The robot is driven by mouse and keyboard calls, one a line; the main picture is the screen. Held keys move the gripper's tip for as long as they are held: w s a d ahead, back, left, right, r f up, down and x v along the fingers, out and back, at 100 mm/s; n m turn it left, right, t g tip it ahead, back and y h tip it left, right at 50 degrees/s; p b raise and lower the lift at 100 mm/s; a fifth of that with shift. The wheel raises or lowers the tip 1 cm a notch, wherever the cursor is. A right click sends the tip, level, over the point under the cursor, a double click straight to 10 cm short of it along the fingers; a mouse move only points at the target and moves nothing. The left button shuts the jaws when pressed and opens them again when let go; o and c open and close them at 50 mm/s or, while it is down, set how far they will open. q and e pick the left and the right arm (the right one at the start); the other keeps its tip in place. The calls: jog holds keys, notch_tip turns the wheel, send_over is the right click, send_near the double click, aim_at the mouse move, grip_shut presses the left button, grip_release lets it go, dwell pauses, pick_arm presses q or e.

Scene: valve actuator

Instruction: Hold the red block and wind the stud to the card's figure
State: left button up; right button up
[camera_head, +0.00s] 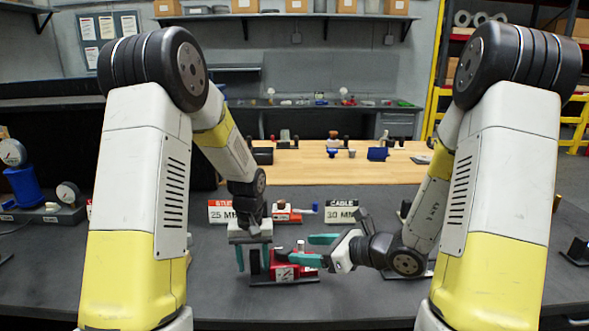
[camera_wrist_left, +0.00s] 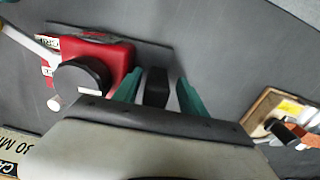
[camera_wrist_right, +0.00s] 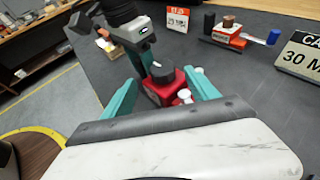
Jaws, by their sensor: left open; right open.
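The red block (camera_head: 283,271) sits on a dark base plate on the grey bench. A black round knob (camera_wrist_left: 82,76) is on it, and a pale lever (camera_wrist_left: 28,40) reaches out from its side in the left wrist view. My left gripper (camera_head: 254,259) points down at the block's left end, its teal fingers open on either side of a black upright piece (camera_wrist_left: 156,88), with gaps visible. My right gripper (camera_head: 316,250) is open, its fingers pointing left toward the block's right side. The red block also shows between them (camera_wrist_right: 159,93). A card reads "STUD 25 MM" (camera_head: 222,212).
A "CABLE 30 MM" card (camera_head: 342,211) stands behind my right gripper. A second red device with a blue handle (camera_head: 306,208) is between the cards. Gauges (camera_head: 68,194) stand at the far left. A wooden-topped table (camera_head: 330,170) is behind. The bench front is clear.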

pick_arm(q)
jog(key=shift+r, duration=0.15)
notch_tip(320, 180, up, 11)
jog(key=shift+w, duration=0.1)
jog(key=shift+r, duration=0.3)
pick_arm(e)
jog(key=s+a+r+n+g+h, duration=0.2)
jog(key=s+r+n+g, duration=0.4)
jog(key=s+r+n, duration=0.65)
pick_arm(q)
jog(key=s+a+r+t+h, duration=0.1)
jog(key=s+r+t, duration=0.2)
jog(key=s+r, duration=0.3)
jog(key=s+a+r+m+t+h, duration=0.1)
jog(key=s+r, duration=0.5)
jog(key=s, duration=0.8)
jog(key=shift+s+a+r+t, duration=0.15)
jog(key=shift+a+r+t, duration=0.25)
jog(key=shift+a+t, duration=0.5)
pick_arm(e)
jog(key=s+d+r+n+t+h, duration=0.1)
jog(key=d+r+n+t+h, duration=0.1)
jog(key=d+n, duration=0.4)
jog(key=s+d+r+n+t+h, duration=0.2)
jog(key=d+n+h, duration=0.3)
jog(key=d+n, duration=0.1)
jog(key=shift+s+d+r+n+t, duration=0.2)
jog(key=shift+n+t, duration=0.1)
jog(key=shift+n, duration=0.15)
